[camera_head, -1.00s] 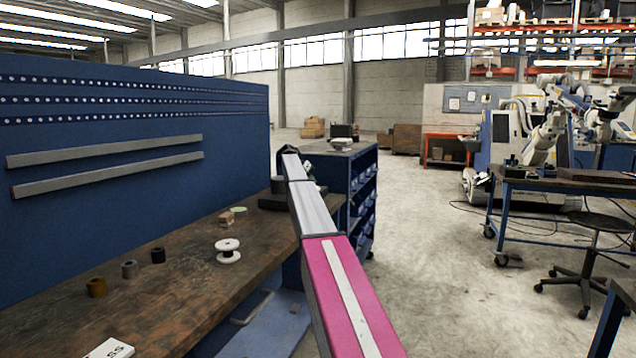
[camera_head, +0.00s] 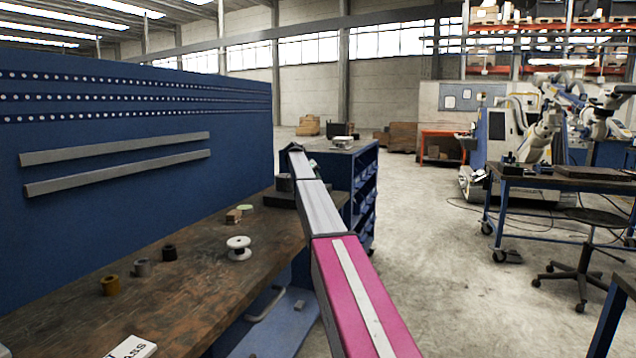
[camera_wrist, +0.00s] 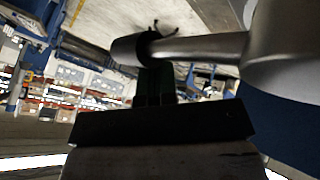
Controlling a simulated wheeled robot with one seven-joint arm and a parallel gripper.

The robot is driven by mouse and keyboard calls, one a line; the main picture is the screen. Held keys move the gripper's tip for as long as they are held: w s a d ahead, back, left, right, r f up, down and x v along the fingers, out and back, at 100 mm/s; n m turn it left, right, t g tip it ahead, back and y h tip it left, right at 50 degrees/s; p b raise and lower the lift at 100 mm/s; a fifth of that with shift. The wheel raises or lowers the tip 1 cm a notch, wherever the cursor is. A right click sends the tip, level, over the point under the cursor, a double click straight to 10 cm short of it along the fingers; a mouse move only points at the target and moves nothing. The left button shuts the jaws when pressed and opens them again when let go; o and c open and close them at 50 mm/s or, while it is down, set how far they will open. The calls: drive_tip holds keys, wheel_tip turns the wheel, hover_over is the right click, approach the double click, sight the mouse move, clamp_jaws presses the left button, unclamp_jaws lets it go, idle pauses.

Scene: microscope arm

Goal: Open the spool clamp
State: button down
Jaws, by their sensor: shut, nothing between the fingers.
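My gripper (camera_wrist: 153,78) is shut and empty in the wrist view, its dark fingers pointing up from a broad dark palm. Its tips are near a dark ring-like end (camera_wrist: 129,50) on a grey rod, with a large grey rounded body (camera_wrist: 287,60) at right. I cannot tell whether they touch, or whether this ring is the spool clamp. In the head view my pink and grey arm reaches toward the bench's far end and its tip is too small to read. A white spool (camera_head: 239,248) stands on the bench.
The brown workbench (camera_head: 190,290) carries several small cylinders, including a brass one (camera_head: 109,285), and a white labelled box (camera_head: 131,347). A blue panel (camera_head: 120,215) rises behind it. A blue shelf cart (camera_head: 362,190) stands beyond the arm. Open floor lies right, before a stool (camera_head: 577,265).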

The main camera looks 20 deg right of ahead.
drive_tip(key=shift+a+r, duration=0.1)
drive_tip(key=v, duration=1)
drive_tip(key=shift+a+r, duration=0.15)
drive_tip(key=shift+r, duration=0.05)
